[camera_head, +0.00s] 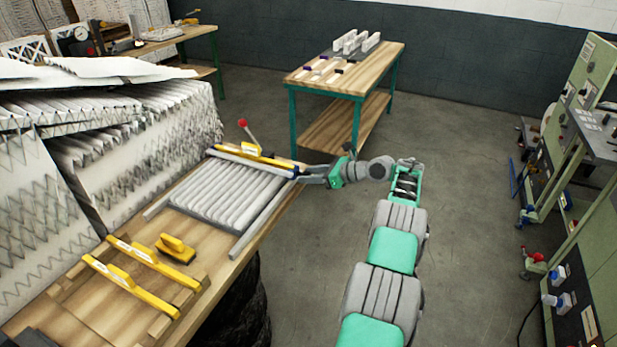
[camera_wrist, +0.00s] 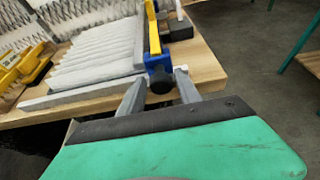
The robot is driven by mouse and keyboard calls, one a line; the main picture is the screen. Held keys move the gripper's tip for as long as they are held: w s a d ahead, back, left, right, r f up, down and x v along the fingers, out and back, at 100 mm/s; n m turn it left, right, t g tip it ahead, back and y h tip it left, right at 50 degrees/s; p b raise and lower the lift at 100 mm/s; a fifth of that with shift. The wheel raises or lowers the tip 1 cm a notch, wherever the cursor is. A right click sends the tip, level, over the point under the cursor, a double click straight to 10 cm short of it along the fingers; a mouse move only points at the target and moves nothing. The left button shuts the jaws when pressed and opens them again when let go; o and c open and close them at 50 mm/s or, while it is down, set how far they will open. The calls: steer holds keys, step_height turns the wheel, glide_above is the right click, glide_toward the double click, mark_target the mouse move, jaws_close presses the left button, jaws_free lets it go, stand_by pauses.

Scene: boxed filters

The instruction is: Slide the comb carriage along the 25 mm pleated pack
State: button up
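The pleated pack (camera_head: 228,194) is a pale grey ribbed block lying between two grey rails on the wooden bench; it also shows in the wrist view (camera_wrist: 95,62). The comb carriage (camera_head: 250,161), a yellow bar with blue parts, lies across the pack's far end. In the wrist view its blue end block (camera_wrist: 157,62) carries a black knob (camera_wrist: 160,82). My gripper (camera_head: 300,173) is at the carriage's right end. In the wrist view my gripper (camera_wrist: 160,78) has its fingers apart, one on each side of the knob, with visible gaps. The comb teeth are hidden.
A red-knobbed lever (camera_head: 243,124) stands behind the carriage. Two yellow-handled combs (camera_head: 135,275) and a yellow-handled block (camera_head: 175,247) lie at the bench's near end. Stacked pleated media (camera_head: 130,150) crowds its left side. Another bench (camera_head: 350,75) stands beyond open floor.

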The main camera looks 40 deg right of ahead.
steer(key=shift+o, duration=0.9)
steer(key=shift+s+d, duration=0.2)
steer(key=shift+d, duration=0.05)
steer(key=p+v, duration=0.2)
steer(key=v, duration=0.5)
steer(key=shift+s+p, duration=0.35)
steer(key=shift+s, duration=0.05)
steer(key=shift+d+r, duration=0.1)
